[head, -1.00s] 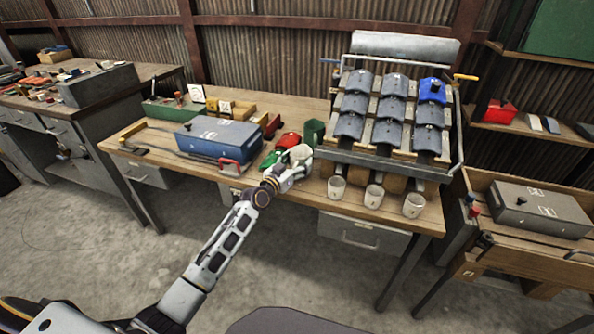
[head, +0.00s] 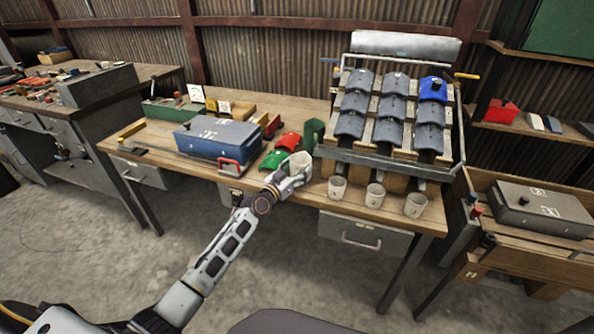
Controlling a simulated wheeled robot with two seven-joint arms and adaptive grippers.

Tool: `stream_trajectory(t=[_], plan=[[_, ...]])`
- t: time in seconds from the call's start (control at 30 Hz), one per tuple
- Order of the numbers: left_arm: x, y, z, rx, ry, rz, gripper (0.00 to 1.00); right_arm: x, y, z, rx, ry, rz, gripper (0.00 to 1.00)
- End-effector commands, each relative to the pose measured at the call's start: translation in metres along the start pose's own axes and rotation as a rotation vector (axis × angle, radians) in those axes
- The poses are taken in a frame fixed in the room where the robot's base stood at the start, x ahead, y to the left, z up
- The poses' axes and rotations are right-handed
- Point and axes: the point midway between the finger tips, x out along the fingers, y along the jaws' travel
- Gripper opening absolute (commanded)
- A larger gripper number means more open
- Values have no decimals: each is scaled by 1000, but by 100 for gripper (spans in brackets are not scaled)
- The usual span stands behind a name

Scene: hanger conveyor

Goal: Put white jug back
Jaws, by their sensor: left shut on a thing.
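A white jug (head: 300,160) is in my left gripper (head: 293,176), over the front part of the wooden workbench (head: 300,197). The fingers are shut on it and cover its lower part. I cannot tell whether its base touches the bench top. Three similar white vessels stand upright in a row to its right: the nearest one (head: 337,188), a middle one (head: 375,196) and a far right one (head: 415,205). My right gripper is not in view.
A sloped rack (head: 390,160) with several grey curved pieces and one blue piece (head: 433,90) stands behind the row. Red (head: 288,140) and green (head: 275,159) pieces and a green box (head: 314,131) are close to the held jug. A blue case (head: 217,139) lies left.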

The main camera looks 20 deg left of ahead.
Motion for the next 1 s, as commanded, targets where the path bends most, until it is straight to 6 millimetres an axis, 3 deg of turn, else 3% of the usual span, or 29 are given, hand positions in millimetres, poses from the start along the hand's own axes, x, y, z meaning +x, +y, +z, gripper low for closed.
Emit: stream_trajectory(t=[0.57, 0.6, 0.73, 1.0], plan=[[0, 0, 2, 0, 1, 0, 30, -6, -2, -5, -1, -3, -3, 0], [0, 0, 2, 0, 0, 0, 74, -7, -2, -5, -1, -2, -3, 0], [0, 0, 2, 0, 0, 0, 90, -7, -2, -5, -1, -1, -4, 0], [0, 0, 2, 0, 0, 0, 90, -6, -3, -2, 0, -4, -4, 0]])
